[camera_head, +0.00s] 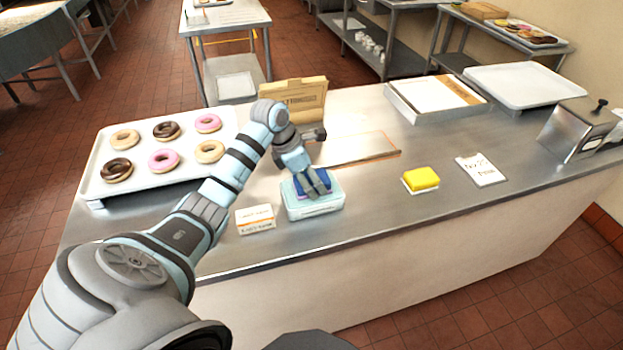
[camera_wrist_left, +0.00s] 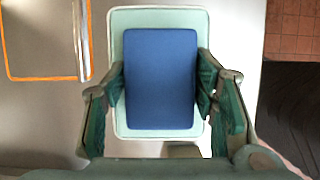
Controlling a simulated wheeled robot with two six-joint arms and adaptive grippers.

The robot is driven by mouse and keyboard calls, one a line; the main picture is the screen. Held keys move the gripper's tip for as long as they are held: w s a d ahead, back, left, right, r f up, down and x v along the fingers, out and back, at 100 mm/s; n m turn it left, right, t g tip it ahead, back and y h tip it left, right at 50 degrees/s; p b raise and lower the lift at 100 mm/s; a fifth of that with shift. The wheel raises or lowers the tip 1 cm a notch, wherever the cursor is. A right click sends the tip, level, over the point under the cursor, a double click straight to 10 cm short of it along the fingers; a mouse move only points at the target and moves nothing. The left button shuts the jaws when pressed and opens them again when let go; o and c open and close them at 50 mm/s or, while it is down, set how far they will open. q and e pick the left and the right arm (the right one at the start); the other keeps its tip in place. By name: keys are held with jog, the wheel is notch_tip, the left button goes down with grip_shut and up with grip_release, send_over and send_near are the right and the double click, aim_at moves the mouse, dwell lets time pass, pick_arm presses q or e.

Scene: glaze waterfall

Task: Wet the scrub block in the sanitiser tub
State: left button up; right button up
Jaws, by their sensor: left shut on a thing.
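The scrub block is a dark blue rectangular block (camera_head: 318,187), also filling the middle of the left wrist view (camera_wrist_left: 160,66). My left gripper (camera_head: 311,181) is shut on it, with a finger on each long side in the wrist view (camera_wrist_left: 160,88). The sanitiser tub (camera_head: 315,207) is a pale blue-green box with a light label on its front, standing near the counter's front edge. The block is at the tub's mouth, within its rim (camera_wrist_left: 160,133) as seen from above. How deep it sits, and whether it touches liquid, I cannot tell. My right gripper is not in view.
A doughnut tray (camera_head: 95,165) lies left of the tub. A small label card (camera_head: 256,219) stands just left of it. A cardboard box (camera_head: 300,95) and orange-edged board (camera_head: 360,150) are behind. A yellow block (camera_head: 421,179) and white card (camera_head: 481,170) lie right; counter between is clear.

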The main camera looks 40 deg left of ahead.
pick_arm(q)
jog(key=shift+f, duration=0.1)
notch_tip(320, 180, up, 7)
jog(key=p, duration=0.5)
jog(key=shift+r+p, duration=0.2)
jog(key=shift+p, duration=0.1)
jog(key=shift+f, duration=0.15)
